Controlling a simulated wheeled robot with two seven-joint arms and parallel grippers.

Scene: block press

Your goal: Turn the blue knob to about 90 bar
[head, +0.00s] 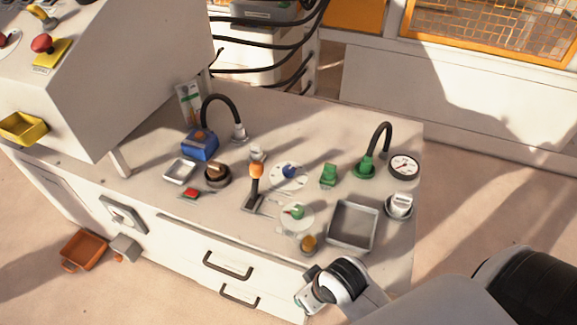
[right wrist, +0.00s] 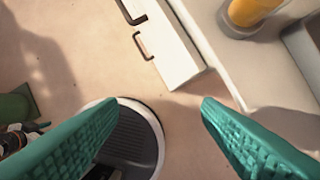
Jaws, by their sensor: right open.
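The blue knob (head: 289,171) sits on a round white dial plate (head: 278,181) near the middle of the bench. A round white gauge with a dark rim (head: 404,166) stands at the bench's right end; its reading is too small to tell. My right gripper (right wrist: 160,103) has its two teal fingers spread wide with nothing between them. In the head view my right wrist (head: 342,279) is in front of the bench's front edge, low and well apart from the blue knob. My left gripper is not in view.
A green knob (head: 297,211) on another white dial lies nearer the front. An orange-handled lever (head: 256,172) stands left of the blue knob, a green block (head: 328,174) to its right.

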